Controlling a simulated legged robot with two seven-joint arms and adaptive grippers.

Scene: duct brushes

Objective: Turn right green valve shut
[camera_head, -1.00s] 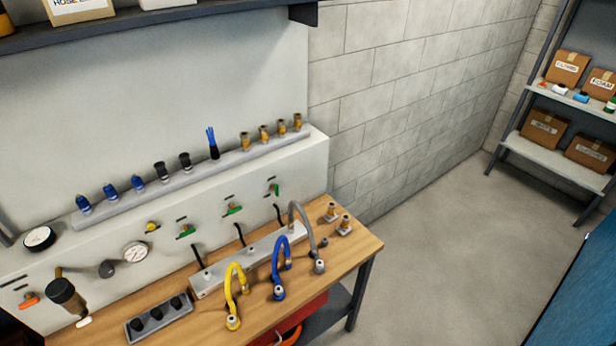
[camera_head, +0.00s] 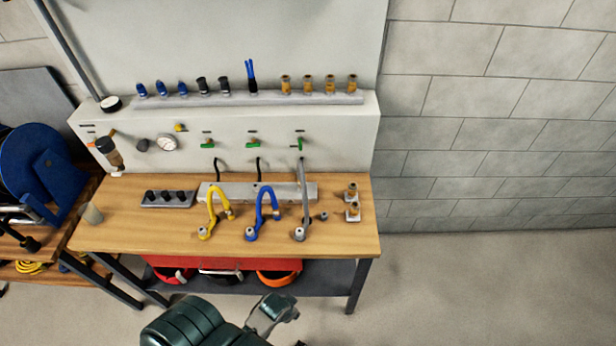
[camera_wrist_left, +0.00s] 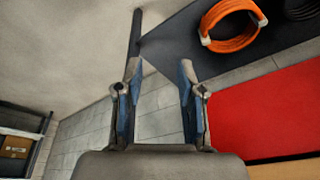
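The right green valve (camera_head: 300,144) is on the pale panel behind the bench, above the grey hose. Its small handle looks upright, while the handles of the middle green valve (camera_head: 253,144) and the left green valve (camera_head: 207,143) lie level. My left gripper (camera_wrist_left: 158,78) shows in the left wrist view with its fingers spread and nothing between them. That view faces the lower shelf and floor, with no valve in it. A dark green arm part of mine is at the bottom of the head view, well below the valves. My right gripper is not in view.
On the wooden bench (camera_head: 150,232) stand a yellow hose (camera_head: 212,205), a blue hose (camera_head: 262,205) and a grey hose (camera_head: 302,200), in front of the valves. Brass fittings (camera_head: 352,200) stand at right. An orange coil (camera_wrist_left: 232,28) lies on the lower shelf. Floor in front is clear.

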